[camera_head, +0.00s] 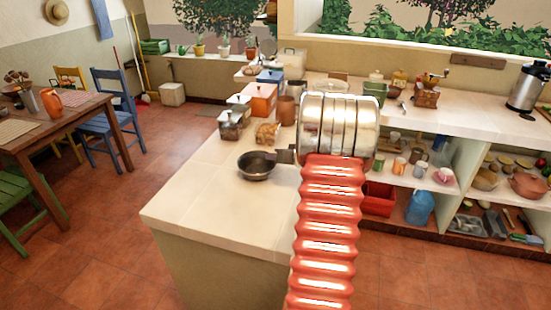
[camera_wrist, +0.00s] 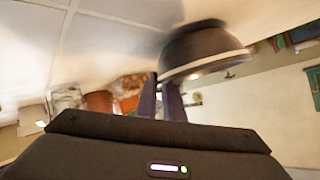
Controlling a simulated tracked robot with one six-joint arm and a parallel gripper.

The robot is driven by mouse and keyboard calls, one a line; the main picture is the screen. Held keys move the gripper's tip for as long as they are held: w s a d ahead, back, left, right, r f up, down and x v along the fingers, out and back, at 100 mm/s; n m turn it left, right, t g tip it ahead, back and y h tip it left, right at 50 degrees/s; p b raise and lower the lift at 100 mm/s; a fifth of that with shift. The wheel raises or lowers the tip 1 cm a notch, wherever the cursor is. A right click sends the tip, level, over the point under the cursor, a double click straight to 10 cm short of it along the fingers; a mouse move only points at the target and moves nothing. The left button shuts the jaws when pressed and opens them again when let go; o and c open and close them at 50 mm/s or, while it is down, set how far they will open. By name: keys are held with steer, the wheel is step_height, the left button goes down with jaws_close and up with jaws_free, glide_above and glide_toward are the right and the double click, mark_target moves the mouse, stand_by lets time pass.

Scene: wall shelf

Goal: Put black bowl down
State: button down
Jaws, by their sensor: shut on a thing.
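The black bowl (camera_head: 256,168) is at the end of my gripper (camera_head: 284,156) in the head view, over the pale tiled counter (camera_head: 205,205). My gripper's fingers are shut on the bowl's right edge. In the wrist view, the bowl (camera_wrist: 205,50) shows just past the dark fingers (camera_wrist: 168,98), with its light rim towards them. A dark shadow lies on the counter beside the bowl. I cannot tell whether the bowl's base touches the counter or is slightly above it.
Glass jars (camera_head: 231,125), an orange box (camera_head: 260,98) and a brown canister (camera_head: 286,110) stand on the counter behind the bowl. The counter's front part is bare. Open shelves (camera_head: 455,185) with crockery are at the right. A wooden table (camera_head: 60,125) with chairs is at the left.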

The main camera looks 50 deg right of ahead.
steer(key=shift+f, duration=0.35)
steer(key=c, duration=1.9)
jaws_free()
steer(key=shift+o, duration=0.2)
steer(key=shift+s, duration=0.1)
steer(key=v, duration=1.1)
steer(key=shift+s+r, duration=0.25)
steer(key=shift+s, duration=0.1)
steer(key=shift+c, duration=0.6)
